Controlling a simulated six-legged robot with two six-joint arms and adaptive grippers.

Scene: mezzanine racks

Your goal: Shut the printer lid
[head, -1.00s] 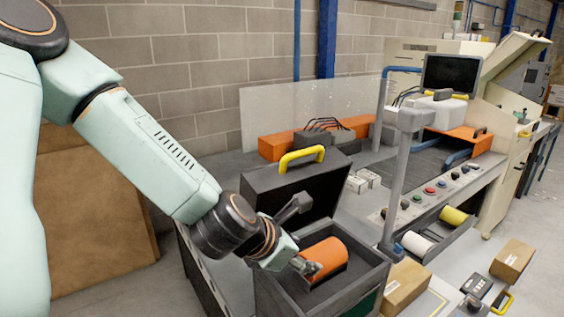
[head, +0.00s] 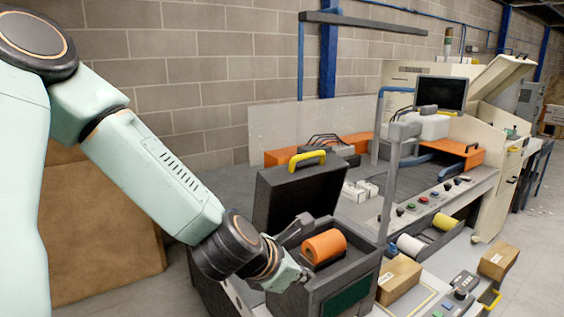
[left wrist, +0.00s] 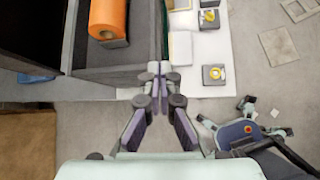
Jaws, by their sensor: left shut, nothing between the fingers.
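The printer is a dark grey box (head: 350,282) with an orange roll (head: 324,246) inside. Its dark lid (head: 285,192) stands up open at the back, with a yellow handle (head: 307,158) on top. My left gripper (head: 304,279) is shut and empty at the near left part of the box, in front of the roll. In the left wrist view, the fingertips (left wrist: 158,70) are together beside the box's wall (left wrist: 115,85), with the orange roll (left wrist: 108,18) beyond. I cannot tell whether they touch the box. My right gripper is not in view.
A grey post (head: 392,185) stands right of the printer. A cardboard box (head: 398,278) lies close to its right side, and white and yellow rolls (head: 412,245) lie behind that. A bench with a monitor (head: 441,94) is further back. A large brown panel (head: 105,240) leans at left.

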